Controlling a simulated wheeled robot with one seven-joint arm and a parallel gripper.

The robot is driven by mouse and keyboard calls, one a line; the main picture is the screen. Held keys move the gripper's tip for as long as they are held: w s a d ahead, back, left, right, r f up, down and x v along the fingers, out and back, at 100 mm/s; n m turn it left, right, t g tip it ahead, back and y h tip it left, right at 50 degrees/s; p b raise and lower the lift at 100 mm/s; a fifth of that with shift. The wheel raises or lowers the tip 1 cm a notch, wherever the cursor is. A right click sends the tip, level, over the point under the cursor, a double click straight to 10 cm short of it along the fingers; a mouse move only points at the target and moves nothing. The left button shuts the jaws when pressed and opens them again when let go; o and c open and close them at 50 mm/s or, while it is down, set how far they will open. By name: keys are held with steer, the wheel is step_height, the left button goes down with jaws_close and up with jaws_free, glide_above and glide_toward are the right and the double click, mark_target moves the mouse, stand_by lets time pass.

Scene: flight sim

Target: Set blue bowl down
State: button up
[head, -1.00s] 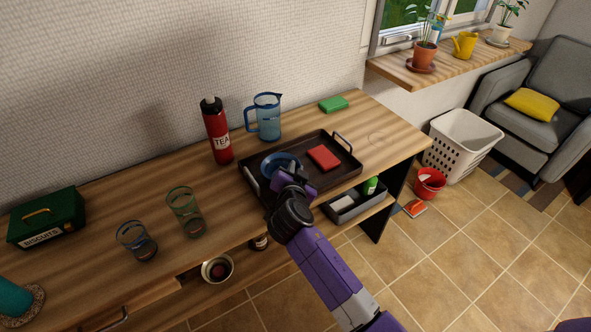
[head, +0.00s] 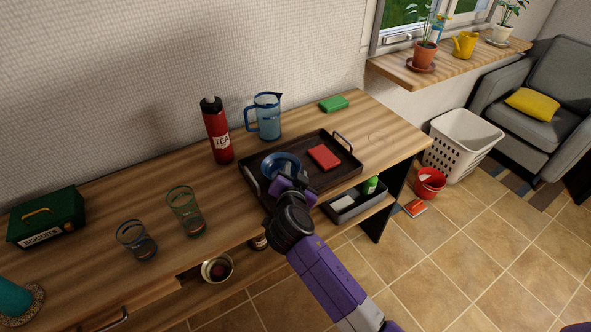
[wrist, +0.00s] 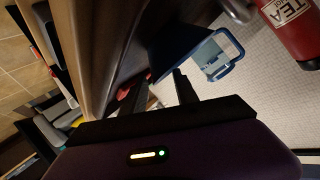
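The blue bowl (head: 281,161) rests on the left part of the dark tray (head: 330,180), apparently flat, with its near side partly hidden by my gripper. My gripper (head: 287,180) is at the bowl's near edge, over the tray's front left. In the wrist view, the two dark fingers of my gripper (wrist: 157,90) stand apart with a gap between them. The blue bowl (wrist: 180,48) shows dark just beyond the fingertips there; whether a finger still touches it I cannot tell.
A red box (head: 324,157) lies on the tray right of the bowl. A blue jug (head: 265,117) and red tea flask (head: 216,132) stand behind it. Two glasses (head: 184,210) stand to the left. The wooden top right of the tray is clear.

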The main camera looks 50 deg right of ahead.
steer(key=v, duration=0.9)
steer(key=shift+b, duration=0.35)
steer(key=s+a+f+n+t+y, duration=0.2)
steer(key=s+a+f+n+y, duration=0.25)
steer(key=s+a, duration=0.2)
steer(key=s+a+f+n+t+y, duration=0.1)
steer(key=s+a+f+n+y, duration=0.2)
steer(key=s+a+n, duration=0.3)
steer(key=s+a+r+n+t+y, duration=0.1)
steer(key=s+a+r+n, duration=0.1)
steer(key=s+r, duration=0.4)
steer(key=s+a+r+n+t+y, duration=0.2)
steer(key=s+r, duration=0.4)
steer(key=s, duration=0.5)
steer(key=shift+s+n, duration=0.4)
steer(key=shift+n, duration=0.35)
